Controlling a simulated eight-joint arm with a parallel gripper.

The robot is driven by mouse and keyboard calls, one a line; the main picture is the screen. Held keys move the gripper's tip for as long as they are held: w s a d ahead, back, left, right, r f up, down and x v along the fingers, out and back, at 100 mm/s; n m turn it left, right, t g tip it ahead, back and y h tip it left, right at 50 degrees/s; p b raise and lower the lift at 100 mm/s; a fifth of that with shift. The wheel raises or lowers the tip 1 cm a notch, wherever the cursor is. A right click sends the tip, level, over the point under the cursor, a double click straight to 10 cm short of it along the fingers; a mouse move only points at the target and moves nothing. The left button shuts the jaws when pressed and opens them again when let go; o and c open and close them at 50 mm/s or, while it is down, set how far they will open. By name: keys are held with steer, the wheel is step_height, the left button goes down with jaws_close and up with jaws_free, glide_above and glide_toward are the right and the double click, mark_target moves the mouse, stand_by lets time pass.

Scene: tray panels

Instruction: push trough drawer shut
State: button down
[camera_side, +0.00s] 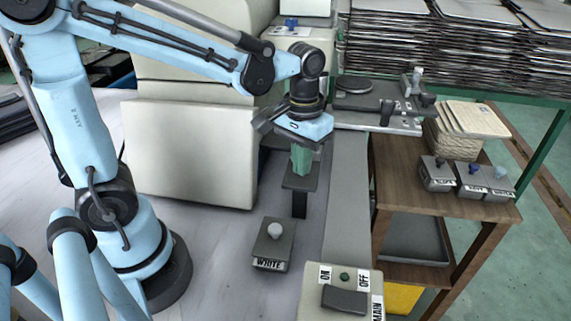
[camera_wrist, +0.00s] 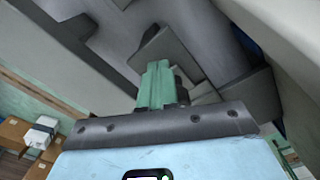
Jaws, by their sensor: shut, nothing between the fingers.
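My gripper (camera_side: 301,172) points down with its green fingers together and nothing between them. The fingers also show in the wrist view (camera_wrist: 157,72). In the side view they are at a small dark grey plate (camera_side: 306,184) with a black upright below it; whether they touch is unclear. A grey angled plate (camera_wrist: 166,48) lies close to the fingertips in the wrist view. A large cream box with a flat front (camera_side: 185,150) stands left of my gripper, below the cream machine. I cannot tell for sure which part is the trough drawer.
A long grey strip (camera_side: 346,205) runs to the right, ending near a cream ON/OFF switch box (camera_side: 338,296). A wooden shelf (camera_side: 400,170) holds several button boxes and a basket (camera_side: 455,140).

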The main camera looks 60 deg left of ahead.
steer(key=shift+w+a, duration=1.3)
steer(key=shift+s+d, duration=0.4)
steer(key=shift+s, duration=0.05)
steer(key=shift+r, duration=3.55)
